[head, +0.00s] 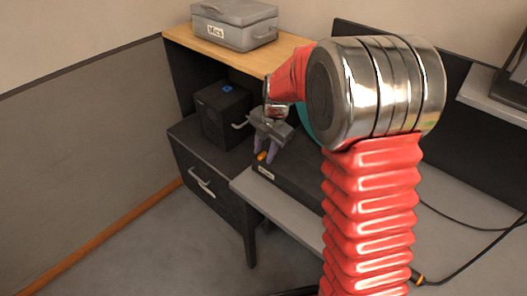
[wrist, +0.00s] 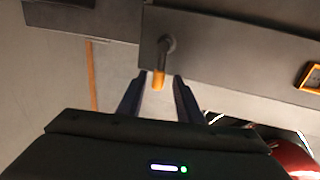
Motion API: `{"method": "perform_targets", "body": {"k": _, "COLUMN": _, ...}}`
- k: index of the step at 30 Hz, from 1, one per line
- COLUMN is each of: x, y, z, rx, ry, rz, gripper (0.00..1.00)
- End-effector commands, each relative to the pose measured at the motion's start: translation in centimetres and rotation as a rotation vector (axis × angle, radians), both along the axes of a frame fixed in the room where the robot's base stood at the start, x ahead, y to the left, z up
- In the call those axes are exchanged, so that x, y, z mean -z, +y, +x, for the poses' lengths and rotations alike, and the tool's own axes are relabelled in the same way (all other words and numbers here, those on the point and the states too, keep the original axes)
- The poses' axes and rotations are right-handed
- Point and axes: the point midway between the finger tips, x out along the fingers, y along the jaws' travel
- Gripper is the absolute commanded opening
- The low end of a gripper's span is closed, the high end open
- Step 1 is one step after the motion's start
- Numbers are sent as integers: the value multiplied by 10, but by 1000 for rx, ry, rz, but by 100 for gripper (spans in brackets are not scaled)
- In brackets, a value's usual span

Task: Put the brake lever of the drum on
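The brake lever (wrist: 166,54) is a short grey arm with an orange tip, on a grey face in the wrist view. It points toward my gripper there. Its orange tip (head: 262,156) also shows in the head view, by my fingertips. The lever sits at a dark box-like unit (head: 290,181) with a small white label; I cannot make out a drum shape. My gripper (head: 266,152) is open, with two purple-blue fingers. In the wrist view the orange tip lies between the fingertips, with a gap on each side. I cannot tell how deep it sits between them.
A black box (head: 222,112) stands behind on a dark cabinet (head: 205,185) with a silver handle. A grey case (head: 234,22) labelled "MICS" sits on the wooden shelf above. Cables lie on the grey desk (head: 450,215) at right. My red arm hides part of the unit.

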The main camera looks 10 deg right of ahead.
Motion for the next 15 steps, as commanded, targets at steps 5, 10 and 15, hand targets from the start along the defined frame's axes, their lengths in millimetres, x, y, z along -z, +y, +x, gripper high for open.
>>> {"method": "perform_targets", "body": {"k": 5, "x": 0, "y": -1, "z": 1, "rx": 1, "ry": -2, "rz": -1, "gripper": 33}}
{"method": "perform_targets", "body": {"k": 10, "x": -5, "y": -1, "z": 0, "rx": 2, "ry": -3, "rz": -1, "gripper": 33}}
{"method": "perform_targets", "body": {"k": 15, "x": -23, "y": -3, "z": -2, "rx": 2, "ry": -5, "rz": -1, "gripper": 33}}
